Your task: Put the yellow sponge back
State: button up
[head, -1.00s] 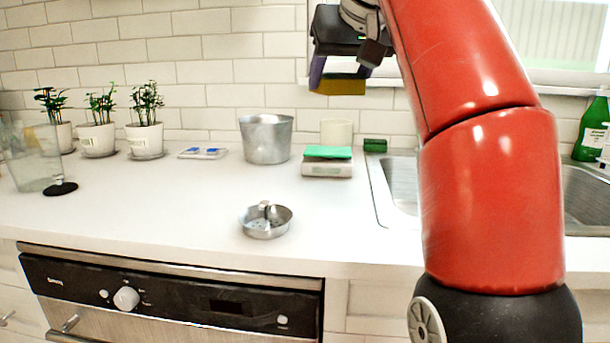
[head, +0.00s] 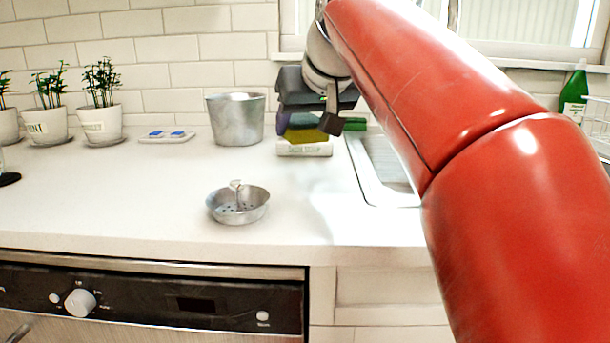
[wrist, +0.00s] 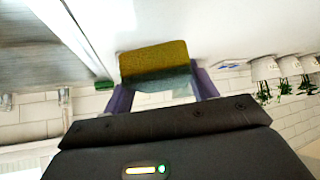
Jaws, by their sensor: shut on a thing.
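The yellow sponge (head: 308,135) is held in my gripper (head: 304,128) just above or at a small white holder (head: 305,149) beside the sink. I cannot tell whether the sponge touches the holder or what lies on it. In the wrist view the yellow sponge (wrist: 153,58), with a darker grey-green side, sits between the purple fingers of my gripper (wrist: 160,88), which are shut on it. My gripper and the sponge hide the holder's top in the head view.
The sink (head: 380,170) lies right of the holder, partly behind my arm. A small green block (head: 355,124) sits at its back edge. A metal pot (head: 236,119) stands left of the holder. The counter between is clear.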

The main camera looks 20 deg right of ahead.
aim_at(299, 174)
jog(key=shift+f+b, duration=0.75)
jog(key=shift+f, duration=2.7)
jog(key=shift+f, duration=0.2)
jog(key=o, duration=1)
jog(key=shift+r, duration=0.2)
jog(key=shift+s+r, duration=0.15)
jog(key=shift+r, duration=0.1)
jog(key=p+v, duration=0.1)
jog(key=v, duration=1)
jog(key=shift+s+r, duration=0.1)
jog(key=shift+s, duration=0.05)
